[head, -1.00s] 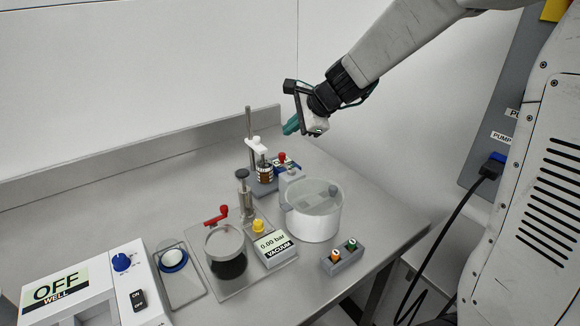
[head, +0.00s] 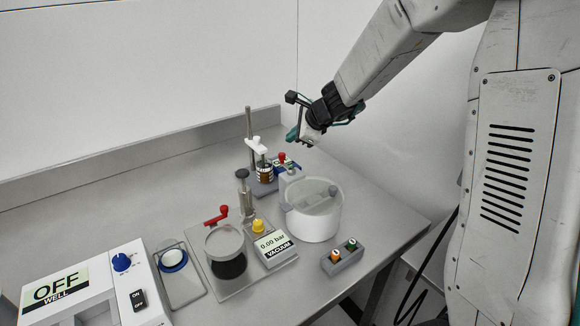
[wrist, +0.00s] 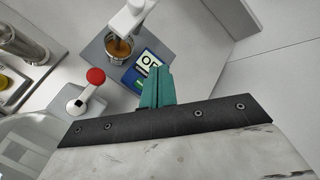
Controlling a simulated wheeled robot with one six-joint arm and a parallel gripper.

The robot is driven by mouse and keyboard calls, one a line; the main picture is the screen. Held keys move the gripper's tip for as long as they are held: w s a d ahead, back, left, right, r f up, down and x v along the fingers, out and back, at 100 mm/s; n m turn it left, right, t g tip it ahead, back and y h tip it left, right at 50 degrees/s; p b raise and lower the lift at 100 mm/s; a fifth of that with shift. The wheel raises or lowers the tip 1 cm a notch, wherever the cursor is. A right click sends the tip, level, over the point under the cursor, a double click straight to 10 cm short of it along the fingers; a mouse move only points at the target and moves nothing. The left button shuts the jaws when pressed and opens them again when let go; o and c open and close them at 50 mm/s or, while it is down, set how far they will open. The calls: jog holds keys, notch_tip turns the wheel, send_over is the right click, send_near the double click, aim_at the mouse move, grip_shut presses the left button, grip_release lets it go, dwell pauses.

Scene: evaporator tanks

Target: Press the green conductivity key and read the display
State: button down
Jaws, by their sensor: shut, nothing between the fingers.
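A small blue-framed display (wrist: 150,68) stands beside the sample cup (wrist: 119,50) in the wrist view. Its text starts with "O"; the rest is hidden behind my fingers. In the head view this display (head: 283,162) is small and unreadable. My gripper (head: 292,136) has teal fingers, shut and empty, above the back of the bench near the display. In the wrist view the gripper (wrist: 155,72) overlaps the display's right side; contact is not visible.
A red-knobbed valve (wrist: 95,76) and a white pot (head: 313,222) stand near the display. A vacuum gauge (head: 272,243) reads 0.00 bar; a WELL unit (head: 56,289) reads OFF. A stand post (head: 249,130) rises behind the cup. Free bench lies right of the pot.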

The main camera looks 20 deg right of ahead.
jog(key=shift+f, duration=3.3)
jog(key=shift+f, duration=0.45)
jog(key=shift+s+f, duration=0.4)
jog(key=shift+f, duration=0.4)
jog(key=shift+w+a+r, duration=0.1)
jog(key=shift+r, duration=0.25)
dwell(0.6)
jog(key=shift+r, duration=0.2)
jog(key=shift+w+r, duration=0.15)
jog(key=shift+r, duration=2.35)
